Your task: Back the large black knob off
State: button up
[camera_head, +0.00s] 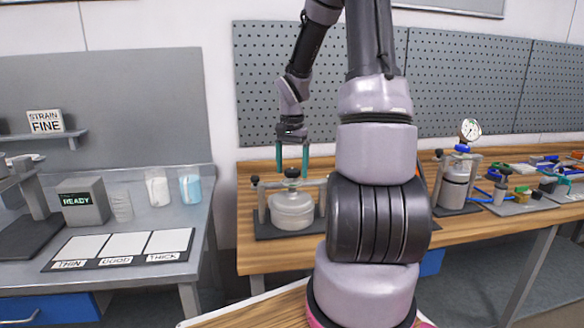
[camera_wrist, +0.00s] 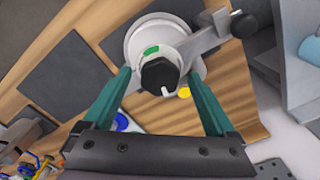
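The large black knob (camera_head: 292,173) sits on top of a pale metal drum (camera_head: 292,210) clamped in a stand on the wooden bench. In the wrist view the knob (camera_wrist: 160,75) is a dark faceted cap with a white pointer mark, near a green mark and a yellow dot. My gripper (camera_head: 292,168) points straight down over it with teal fingers spread. In the wrist view its fingertips (camera_wrist: 159,75) lie to either side of the knob, with gaps showing on both sides. The fingers appear not to touch it. Exact fingertip height against the knob is hard to tell.
A smaller black knob (camera_wrist: 243,24) is on the stand's arm beside the drum. A second drum with a gauge (camera_head: 470,130) stands to the right, beyond my arm. A grey table with a READY display (camera_head: 77,199) is at left. A pegboard (camera_head: 265,90) stands behind.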

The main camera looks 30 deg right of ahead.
jog(key=c, duration=1.2)
jog(key=shift+c, duration=0.2)
jog(key=shift+n, duration=0.3)
jog(key=n, duration=0.5)
jog(key=shift+n, duration=0.3)
jog(key=n, duration=0.6)
jog(key=shift+s+d, duration=0.1)
jog(key=shift+n, duration=0.4)
jog(key=o, duration=1.4)
jog(key=shift+r, duration=0.1)
